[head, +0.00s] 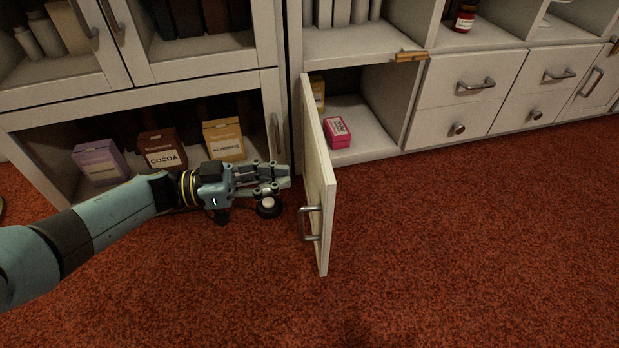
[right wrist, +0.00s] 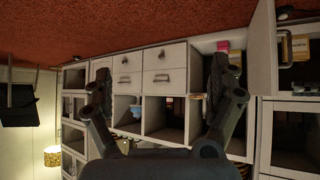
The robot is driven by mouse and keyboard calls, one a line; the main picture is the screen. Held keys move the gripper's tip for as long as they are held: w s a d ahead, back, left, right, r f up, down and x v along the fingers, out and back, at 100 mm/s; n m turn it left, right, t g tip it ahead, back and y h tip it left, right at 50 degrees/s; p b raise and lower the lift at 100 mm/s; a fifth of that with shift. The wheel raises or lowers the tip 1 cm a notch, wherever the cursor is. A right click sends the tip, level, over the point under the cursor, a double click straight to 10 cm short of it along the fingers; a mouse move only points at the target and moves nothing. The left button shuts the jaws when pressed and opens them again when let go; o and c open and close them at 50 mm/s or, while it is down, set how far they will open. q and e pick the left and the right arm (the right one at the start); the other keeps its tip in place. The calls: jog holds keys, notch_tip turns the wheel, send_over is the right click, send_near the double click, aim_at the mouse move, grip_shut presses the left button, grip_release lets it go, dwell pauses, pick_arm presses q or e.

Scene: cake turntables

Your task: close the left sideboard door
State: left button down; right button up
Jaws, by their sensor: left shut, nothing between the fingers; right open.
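The left sideboard door (head: 321,190) stands wide open in the head view, swung out over the red carpet and seen nearly edge-on. Its metal handle (head: 309,223) is on the face towards my left arm. My left gripper (head: 288,176) is shut and empty, just left of the door, pointing at its outer face. I cannot tell whether it touches. The open compartment (head: 372,125) behind the door holds a pink box (head: 337,132) and a yellow package, partly hidden. In the right wrist view, upside down, my right gripper (right wrist: 164,80) is open and empty, and the open door (right wrist: 263,50) shows at the right.
A glass-fronted cabinet (head: 150,95) with cocoa, almond and purple boxes stands left of the door. Closed drawers (head: 468,85) line the right. A dark round object (head: 268,207) lies by my left gripper. The carpet (head: 460,240) right of the door is clear.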

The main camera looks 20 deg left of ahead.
aim_at(323, 175)
pick_arm(q)
jog(key=b+x, duration=0.1)
jog(key=x, duration=0.3)
jog(key=shift+d+f, duration=0.1)
jog(key=shift+d, duration=0.05)
jog(key=shift+w+d, duration=0.35)
jog(key=shift+d, duration=0.15)
pick_arm(e)
jog(key=shift+s+a+f+t, duration=0.2)
jog(key=shift+s+f+t, duration=0.25)
jog(key=shift+s+t, duration=0.5)
pick_arm(q)
jog(key=shift+d, duration=0.1)
pick_arm(e)
jog(key=shift+w, duration=0.25)
